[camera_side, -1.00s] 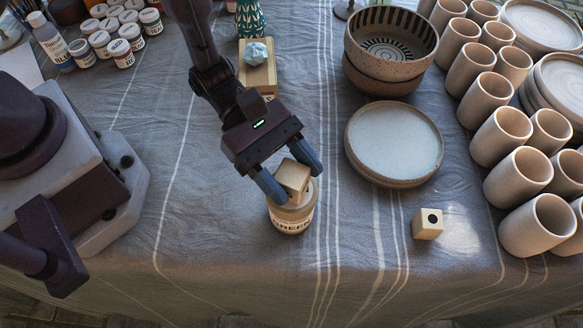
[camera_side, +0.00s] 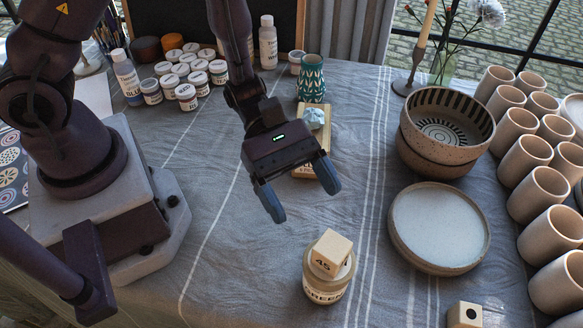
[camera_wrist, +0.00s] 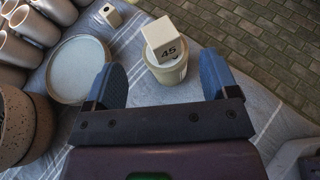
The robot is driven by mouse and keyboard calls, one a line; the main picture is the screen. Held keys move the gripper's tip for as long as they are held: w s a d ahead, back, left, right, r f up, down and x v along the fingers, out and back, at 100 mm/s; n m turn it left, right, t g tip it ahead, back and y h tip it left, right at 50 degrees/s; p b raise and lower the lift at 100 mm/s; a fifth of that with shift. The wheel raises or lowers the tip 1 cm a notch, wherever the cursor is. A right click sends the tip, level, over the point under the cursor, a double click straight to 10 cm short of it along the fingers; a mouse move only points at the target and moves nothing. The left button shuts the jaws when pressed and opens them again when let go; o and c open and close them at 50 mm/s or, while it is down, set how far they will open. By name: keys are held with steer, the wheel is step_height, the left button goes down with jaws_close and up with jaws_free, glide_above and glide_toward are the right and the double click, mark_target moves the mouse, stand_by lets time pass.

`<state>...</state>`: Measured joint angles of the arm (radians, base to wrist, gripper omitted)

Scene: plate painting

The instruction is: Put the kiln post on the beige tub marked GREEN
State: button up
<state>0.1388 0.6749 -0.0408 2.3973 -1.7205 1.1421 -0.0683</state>
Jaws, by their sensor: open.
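The kiln post, a pale wooden-coloured block marked 45 (camera_side: 333,249), rests on top of the beige tub (camera_side: 326,290), whose label reads GREEN. In the wrist view the block (camera_wrist: 162,34) sits on the tub's lid, and the tub (camera_wrist: 170,72) stands upright below it. My gripper (camera_side: 302,203) is open and empty, above and to the left of the block in the side view, apart from it. In the wrist view my gripper's fingers (camera_wrist: 163,80) are spread wide, with the block and tub beyond them.
A white-topped plate stack (camera_side: 440,227) and patterned bowls (camera_side: 445,130) stand right of the tub. Another block with a black dot (camera_side: 465,315) lies near the front. Several cups (camera_side: 537,190) line the right. Paint jars (camera_side: 185,95) and a teal vase (camera_side: 311,78) stand behind.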

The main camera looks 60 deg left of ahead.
steer(key=s+a+r+m+t+y, duration=0.2)
steer(key=a+r+m+y, duration=0.4)
steer(key=a+r+m, duration=0.3)
steer(key=s+a+r+m+t+y, duration=0.3)
steer(key=a+r+m+y, duration=0.4)
steer(key=a+r+m, duration=0.2)
step_height(320, 180, up, 3)
steer(key=shift+s+a+f+t, duration=0.2)
steer(key=shift+s+a+t, duration=0.15)
steer(key=shift+a, duration=0.85)
